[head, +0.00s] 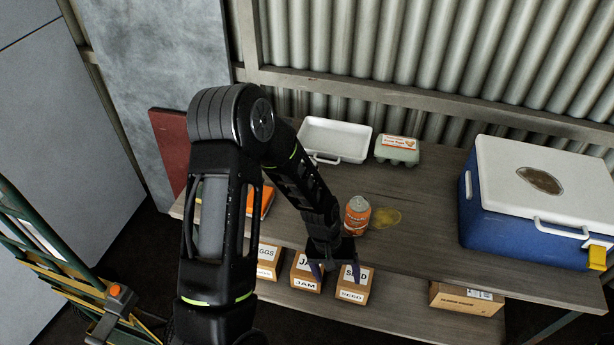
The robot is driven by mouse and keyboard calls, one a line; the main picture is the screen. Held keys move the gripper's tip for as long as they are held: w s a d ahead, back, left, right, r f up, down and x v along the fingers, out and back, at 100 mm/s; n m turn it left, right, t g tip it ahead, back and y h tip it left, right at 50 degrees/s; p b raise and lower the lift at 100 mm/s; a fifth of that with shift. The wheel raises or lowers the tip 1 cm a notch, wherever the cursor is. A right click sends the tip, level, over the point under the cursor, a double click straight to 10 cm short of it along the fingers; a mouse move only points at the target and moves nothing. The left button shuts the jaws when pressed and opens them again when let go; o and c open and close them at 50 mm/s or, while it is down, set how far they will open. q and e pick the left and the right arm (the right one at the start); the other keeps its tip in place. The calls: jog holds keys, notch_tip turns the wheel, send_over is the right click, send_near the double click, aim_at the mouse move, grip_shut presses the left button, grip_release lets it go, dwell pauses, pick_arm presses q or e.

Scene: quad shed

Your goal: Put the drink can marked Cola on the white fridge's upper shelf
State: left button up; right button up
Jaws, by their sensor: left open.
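An orange can with a silver-grey top (357,215) stands upright on the wooden bench (420,230); I cannot read its label well enough to tell whether it says Cola. My left gripper (331,269) points down at the bench's front edge, just in front and to the left of the can. It is open and appears empty, apart from the can. No white fridge with shelves can be made out. My right gripper is not in view.
A white tray (335,139), an egg carton (397,150) and a blue cooler with a white lid (540,190) stand on the bench. Boxes marked JAM (306,282) and SEED (353,294) sit below.

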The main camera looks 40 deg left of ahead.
pick_arm(q)
jog(key=s+d+f+m+h+b, duration=0.1)
jog(key=s+d+f, duration=0.4)
jog(key=s, duration=0.2)
jog(key=s+d+f+m+b, duration=0.1)
jog(key=s+d+f+b, duration=0.1)
jog(key=s+d+f, duration=0.5)
jog(key=shift+m, duration=0.6)
jog(key=b+x, duration=0.2)
jog(key=b, duration=0.1)
jog(key=b+x, duration=0.3)
jog(key=b, duration=0.1)
jog(key=shift+w+d+r, duration=0.1)
jog(key=shift+w+d, duration=0.05)
jog(key=shift+d, duration=0.25)
jog(key=shift+c, duration=0.3)
